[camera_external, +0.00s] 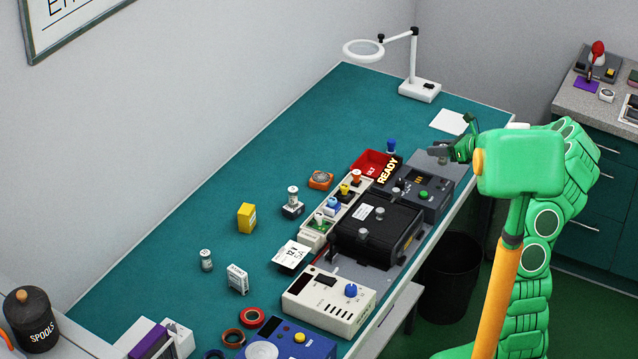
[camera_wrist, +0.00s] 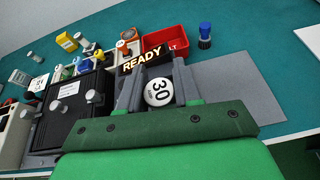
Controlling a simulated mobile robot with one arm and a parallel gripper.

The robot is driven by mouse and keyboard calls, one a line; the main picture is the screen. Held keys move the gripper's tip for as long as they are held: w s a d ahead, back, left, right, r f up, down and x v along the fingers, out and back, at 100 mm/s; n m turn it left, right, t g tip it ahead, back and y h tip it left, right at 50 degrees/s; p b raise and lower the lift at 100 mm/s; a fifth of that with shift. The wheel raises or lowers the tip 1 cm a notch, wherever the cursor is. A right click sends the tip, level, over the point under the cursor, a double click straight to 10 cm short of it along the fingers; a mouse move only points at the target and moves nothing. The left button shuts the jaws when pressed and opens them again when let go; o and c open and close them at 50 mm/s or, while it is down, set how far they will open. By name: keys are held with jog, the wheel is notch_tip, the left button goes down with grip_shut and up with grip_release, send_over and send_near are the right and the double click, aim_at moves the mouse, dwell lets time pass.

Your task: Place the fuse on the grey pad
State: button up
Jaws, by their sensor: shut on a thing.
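My gripper (camera_external: 440,152) is at the right side of the bench, over or beside the grey pad (camera_external: 422,162); the height is hard to judge. In the wrist view my gripper (camera_wrist: 159,88) is shut on a white round-ended piece marked 30, which looks like the fuse (camera_wrist: 158,92). Its end faces the camera, and the rest of its body is hidden. In the external view the gripper and arm hide it. The grey pad (camera_wrist: 240,95) lies flat and bare, just right of the fingers in the wrist view.
A lit READY sign (camera_external: 387,170) and a red bin (camera_external: 370,162) stand close to the gripper. A blue-capped bottle (camera_external: 391,146) stands behind the pad. A black box (camera_external: 375,232) with silver knobs lies nearer. White paper (camera_external: 449,121) and a magnifier lamp (camera_external: 419,90) are farther back.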

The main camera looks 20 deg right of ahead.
jog(key=d+m+h, duration=0.1)
jog(key=d, duration=0.4)
send_over(438, 168)
jog(key=s, duration=0.1)
jog(key=shift+t, duration=0.4)
notch_tip(438, 168, down, 9)
jog(key=shift+a+f, duration=0.1)
jog(key=shift+a, duration=0.05)
jog(key=shift+w+f, duration=0.3)
jog(key=shift+w, duration=0.1)
jog(key=shift+w+f, duration=0.1)
jog(key=shift+f, duration=1.55)
jog(key=o, duration=1)
jog(key=shift+f, duration=0.1)
jog(key=shift+o, duration=0.2)
